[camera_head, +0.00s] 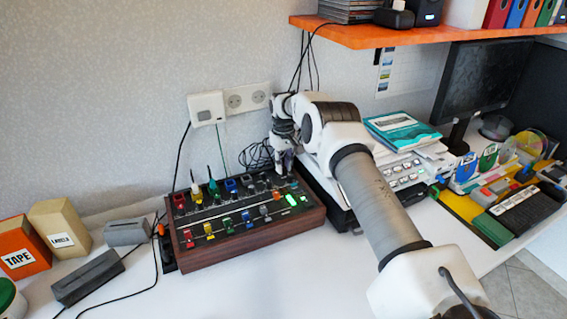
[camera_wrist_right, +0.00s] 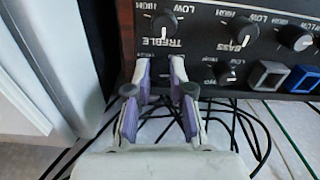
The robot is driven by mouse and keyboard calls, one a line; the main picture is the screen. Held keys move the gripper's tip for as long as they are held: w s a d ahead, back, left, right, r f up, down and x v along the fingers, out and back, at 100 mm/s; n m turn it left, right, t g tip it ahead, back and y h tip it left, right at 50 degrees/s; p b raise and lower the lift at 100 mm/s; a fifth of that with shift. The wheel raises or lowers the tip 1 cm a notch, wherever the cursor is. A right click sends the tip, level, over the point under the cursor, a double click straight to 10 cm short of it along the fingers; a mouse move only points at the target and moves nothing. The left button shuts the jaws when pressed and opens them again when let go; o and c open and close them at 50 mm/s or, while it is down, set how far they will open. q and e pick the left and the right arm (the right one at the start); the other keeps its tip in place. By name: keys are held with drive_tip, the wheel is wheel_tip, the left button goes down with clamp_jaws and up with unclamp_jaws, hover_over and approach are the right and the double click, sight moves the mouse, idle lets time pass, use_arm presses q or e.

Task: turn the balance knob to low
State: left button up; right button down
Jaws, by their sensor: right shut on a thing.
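The mixer panel (camera_head: 243,239) is a dark console in a wooden case, with rows of coloured knobs, switches and sliders. My right gripper (camera_head: 285,163) reaches down to its back right corner. In the right wrist view, the gripper's pale and purple fingertips (camera_wrist_right: 160,76) are shut on a small knob at the panel's back edge, beside the wooden side. The fingers mostly hide this knob, and I cannot read a balance label. The printed words treble and bass show near neighbouring black knobs (camera_wrist_right: 163,27). My left gripper is not in view.
Loose black cables (camera_wrist_right: 225,115) lie behind the panel. A stack of books and papers (camera_head: 400,130) stands close on its right. Tape and label boxes (camera_head: 58,222) stand on the left. An orange shelf (camera_head: 375,36) hangs above. The table front is clear.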

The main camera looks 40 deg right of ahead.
drive_tip(key=shift+n, duration=0.4)
drive_tip(key=c, duration=1)
unclamp_jaws()
drive_tip(key=shift+c, duration=0.2)
drive_tip(key=shift+r, duration=0.1)
wheel_tip(320, 180, up, 12)
